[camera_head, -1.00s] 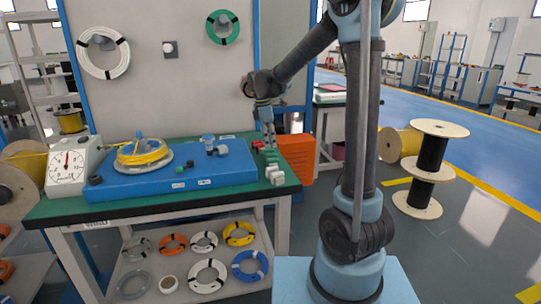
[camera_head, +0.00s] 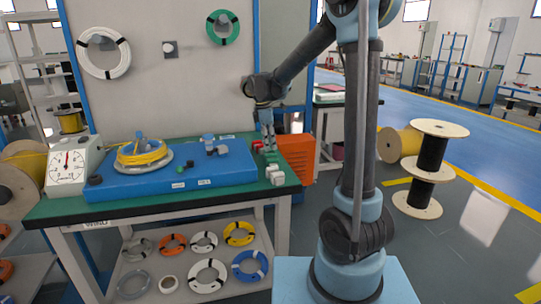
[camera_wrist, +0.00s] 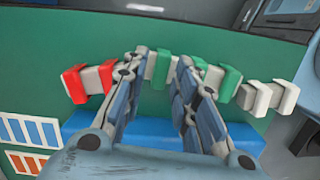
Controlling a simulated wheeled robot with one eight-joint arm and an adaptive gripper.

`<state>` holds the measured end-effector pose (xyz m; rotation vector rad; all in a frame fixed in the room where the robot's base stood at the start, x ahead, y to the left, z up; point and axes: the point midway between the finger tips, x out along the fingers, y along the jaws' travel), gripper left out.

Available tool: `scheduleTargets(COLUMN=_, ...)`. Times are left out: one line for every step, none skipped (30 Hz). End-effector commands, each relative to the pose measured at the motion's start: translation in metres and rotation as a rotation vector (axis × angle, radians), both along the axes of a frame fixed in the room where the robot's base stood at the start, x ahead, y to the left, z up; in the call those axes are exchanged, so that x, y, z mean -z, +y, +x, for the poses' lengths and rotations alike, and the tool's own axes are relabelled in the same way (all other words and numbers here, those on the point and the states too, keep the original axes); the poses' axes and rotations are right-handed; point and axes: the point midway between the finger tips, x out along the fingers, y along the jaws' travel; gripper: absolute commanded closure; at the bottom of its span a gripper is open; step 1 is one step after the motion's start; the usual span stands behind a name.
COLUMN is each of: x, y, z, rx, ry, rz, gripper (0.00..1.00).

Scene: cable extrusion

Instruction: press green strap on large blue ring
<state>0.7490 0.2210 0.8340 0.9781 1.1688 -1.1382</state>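Green straps with pale middle parts lie in a row on the green table top. In the wrist view, one green strap piece (camera_wrist: 161,67) is between the fingertips of my gripper (camera_wrist: 161,60), and another green piece (camera_wrist: 229,86) is just right of the right finger. The fingers are apart; I cannot tell whether they touch the strap. The head view shows my gripper (camera_head: 268,144) low over the table's right end, largely hiding the green straps. The blue ring (camera_head: 250,266) with dark bands lies on the shelf under the table, away from my gripper.
Red straps (camera_wrist: 90,80) are left of my gripper and white straps (camera_wrist: 270,97) right of it. A blue fixture (camera_head: 188,174) bears a yellow cable coil (camera_head: 142,153) beside a dial gauge (camera_head: 67,168). Orange, white and yellow rings (camera_head: 238,234) share the lower shelf.

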Motion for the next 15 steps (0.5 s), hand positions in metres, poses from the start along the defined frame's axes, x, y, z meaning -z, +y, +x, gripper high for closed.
scheduleTargets(x=0.0012, y=0.0000, z=0.0001, rx=0.000, ry=0.000, rz=0.000, gripper=0.73)
scheduleTargets(x=0.0018, y=0.0000, z=0.0000, rx=0.000, ry=0.000, rz=0.000, gripper=0.73)
scheduleTargets(x=0.0026, y=0.0000, z=0.0000, rx=0.000, ry=0.000, rz=0.000, gripper=0.73)
scheduleTargets(x=0.0032, y=0.0000, z=0.0001, rx=0.000, ry=0.000, rz=0.000, gripper=0.73)
scheduleTargets(x=0.0039, y=0.0000, z=0.0001, rx=0.000, ry=0.000, rz=0.000, gripper=0.73)
scheduleTargets(x=0.0047, y=0.0000, z=0.0001, rx=0.000, ry=0.000, rz=0.000, gripper=0.73)
scheduleTargets(x=0.0053, y=0.0000, z=0.0001, rx=0.000, ry=0.000, rz=0.000, gripper=0.73)
scheduleTargets(x=0.0059, y=0.0000, z=0.0001, rx=0.000, ry=0.000, rz=0.000, gripper=0.73)
scheduleTargets(x=0.0067, y=0.0000, z=0.0002, rx=0.000, ry=0.000, rz=0.000, gripper=0.73)
scheduleTargets(x=0.0072, y=0.0001, z=0.0002, rx=0.000, ry=0.000, rz=0.000, gripper=0.73)
scheduleTargets(x=0.0078, y=0.0001, z=0.0002, rx=0.000, ry=0.000, rz=0.000, gripper=0.73)
scheduleTargets(x=0.0085, y=0.0001, z=0.0002, rx=0.000, ry=0.000, rz=0.000, gripper=0.73)
scheduleTargets(x=0.0091, y=0.0001, z=0.0003, rx=0.000, ry=0.000, rz=0.000, gripper=0.73)
scheduleTargets(x=0.0097, y=0.0000, z=0.0003, rx=0.000, ry=0.000, rz=0.000, gripper=0.73)
scheduleTargets(x=0.0105, y=0.0001, z=0.0003, rx=0.000, ry=0.000, rz=0.000, gripper=0.73)
